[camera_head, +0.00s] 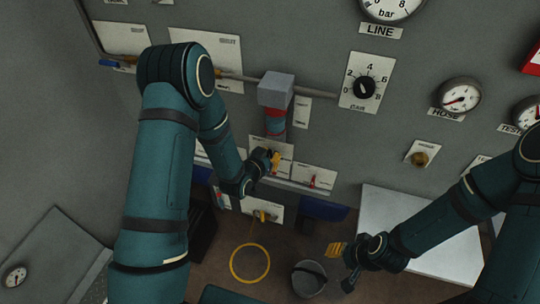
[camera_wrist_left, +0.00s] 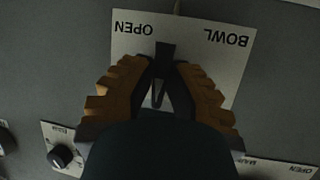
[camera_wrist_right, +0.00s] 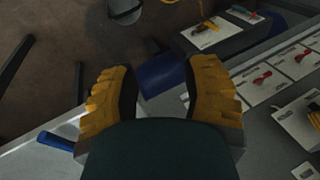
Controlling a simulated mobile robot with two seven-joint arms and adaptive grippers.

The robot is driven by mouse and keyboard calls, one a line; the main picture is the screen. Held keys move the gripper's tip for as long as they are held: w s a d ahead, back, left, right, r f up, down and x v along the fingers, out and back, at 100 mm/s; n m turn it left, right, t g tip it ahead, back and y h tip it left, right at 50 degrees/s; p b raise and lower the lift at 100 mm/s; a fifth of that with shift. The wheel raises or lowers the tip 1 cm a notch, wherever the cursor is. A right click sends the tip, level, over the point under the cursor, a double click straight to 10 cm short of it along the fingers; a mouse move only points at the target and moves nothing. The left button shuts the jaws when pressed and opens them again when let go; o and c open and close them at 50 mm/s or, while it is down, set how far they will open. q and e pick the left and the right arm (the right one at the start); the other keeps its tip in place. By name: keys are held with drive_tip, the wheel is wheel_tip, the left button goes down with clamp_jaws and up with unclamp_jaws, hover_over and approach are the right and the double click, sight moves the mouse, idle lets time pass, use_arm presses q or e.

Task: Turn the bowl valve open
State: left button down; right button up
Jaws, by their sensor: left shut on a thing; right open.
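The bowl valve has a white plate (camera_wrist_left: 205,50) lettered BOWL and OPEN, upside down in the left wrist view. Its dark handle (camera_wrist_left: 165,50) stands out between my left fingertips. My left gripper (camera_wrist_left: 162,75) is shut on this handle, and the fingers hide its lower part and the plate's middle. In the head view my left gripper (camera_head: 273,163) is at the panel below the grey block and reddish cylinder, and the valve is mostly hidden there. My right gripper (camera_head: 340,258) is open and empty, apart from the panel; its spread fingers show in the right wrist view (camera_wrist_right: 163,85).
A light grey surface (camera_head: 410,225) lies beside my right arm. A bucket (camera_head: 309,279) and a yellow ring (camera_head: 250,263) are below. A small red valve (camera_head: 312,181) is right of my left gripper. A black dial (camera_head: 364,88) and gauges are higher on the panel.

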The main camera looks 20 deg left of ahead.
drive_tip(key=shift+f, duration=0.1)
use_arm(q)
drive_tip(key=m+b, duration=0.1)
drive_tip(key=m+y+b, duration=0.1)
drive_tip(key=shift+d+f+y+b, duration=0.1)
drive_tip(key=shift+d+y+b, duration=0.15)
drive_tip(key=shift+y+b, duration=0.1)
drive_tip(key=shift+d+m+y+b, duration=0.15)
drive_tip(key=shift+m+y+b, duration=0.75)
drive_tip(key=shift+m, duration=0.3)
drive_tip(key=m+y, duration=0.2)
drive_tip(key=m, duration=0.1)
drive_tip(key=shift+d+f+b, duration=0.1)
drive_tip(key=shift+b, duration=0.3)
drive_tip(key=shift+f+m+t+y, duration=0.1)
drive_tip(key=shift+m+t+y, duration=0.35)
drive_tip(key=shift+m+y, duration=0.55)
drive_tip(key=shift+f+m+t+y, duration=0.1)
drive_tip(key=shift+m+t+y, duration=0.4)
drive_tip(key=shift+m, duration=0.8)
use_arm(e)
drive_tip(key=shift+g, duration=0.3)
drive_tip(key=shift+s+a+f, duration=0.1)
drive_tip(key=shift+s+f, duration=0.2)
drive_tip(key=shift+f, duration=0.6)
drive_tip(key=shift+s+f, duration=0.35)
drive_tip(key=shift+f, duration=0.6)
drive_tip(key=shift+s+a+f, duration=0.1)
drive_tip(key=shift+s+f, duration=0.2)
drive_tip(key=shift+f, duration=0.6)
